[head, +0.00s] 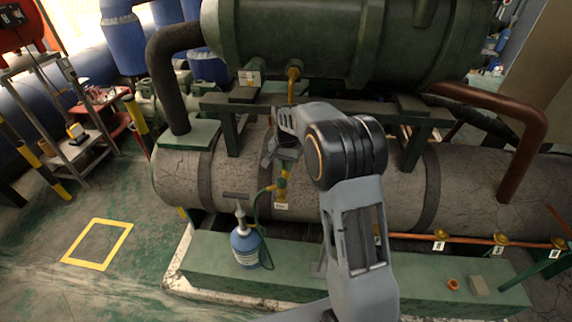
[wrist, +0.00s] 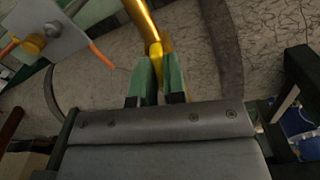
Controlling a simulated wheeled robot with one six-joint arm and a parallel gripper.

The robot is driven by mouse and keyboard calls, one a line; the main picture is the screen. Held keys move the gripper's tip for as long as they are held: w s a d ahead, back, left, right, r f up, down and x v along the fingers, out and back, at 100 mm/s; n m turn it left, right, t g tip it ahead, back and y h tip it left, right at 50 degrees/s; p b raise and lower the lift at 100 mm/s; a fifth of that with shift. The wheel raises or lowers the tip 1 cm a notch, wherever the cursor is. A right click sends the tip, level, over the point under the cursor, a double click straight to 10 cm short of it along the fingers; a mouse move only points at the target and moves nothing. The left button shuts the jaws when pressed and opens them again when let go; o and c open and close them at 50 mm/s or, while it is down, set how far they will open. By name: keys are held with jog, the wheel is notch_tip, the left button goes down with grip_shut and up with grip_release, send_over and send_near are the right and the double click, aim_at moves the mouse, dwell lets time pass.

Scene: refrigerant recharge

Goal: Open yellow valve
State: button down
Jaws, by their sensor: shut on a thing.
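In the wrist view, the green fingertips of my gripper (wrist: 159,65) are closed on a small yellow piece, which appears to be the yellow valve's handle (wrist: 156,49). A brass-yellow pipe (wrist: 142,18) runs up and left from it. In the head view, my gripper (head: 276,150) is in front of the grey cracked tank, mostly covered by my own wrist. A yellow fitting (head: 284,170) shows just under it, with a green hose joined there. The handle's exact angle cannot be told.
A blue gas cylinder (head: 245,246) with a green hose stands on the green plinth (head: 205,262). A dark green vessel (head: 300,40) hangs overhead on dark supports. An orange pipe with several tagged valves (head: 499,240) runs along the right. A yellow floor square (head: 98,244) lies empty at left.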

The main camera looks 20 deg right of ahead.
jog(key=c, duration=1.2)
grip_release()
notch_tip(320, 180, up, 14)
jog(key=shift+f+b, duration=0.1)
jog(key=shift+b, duration=0.35)
jog(key=s+f+n, duration=0.4)
jog(key=f, duration=0.1)
jog(key=shift+s+a+r+n+t, duration=0.1)
jog(key=shift+s+n+t, duration=0.55)
jog(key=shift+s, duration=2.95)
jog(key=shift+s+r+n+t, duration=0.1)
jog(key=shift+s+n+t, duration=0.5)
jog(key=shift+s, duration=3.05)
jog(key=shift+s+a+r+n+t, duration=0.1)
jog(key=shift+s+n+t, duration=0.55)
jog(key=shift+s, duration=2.95)
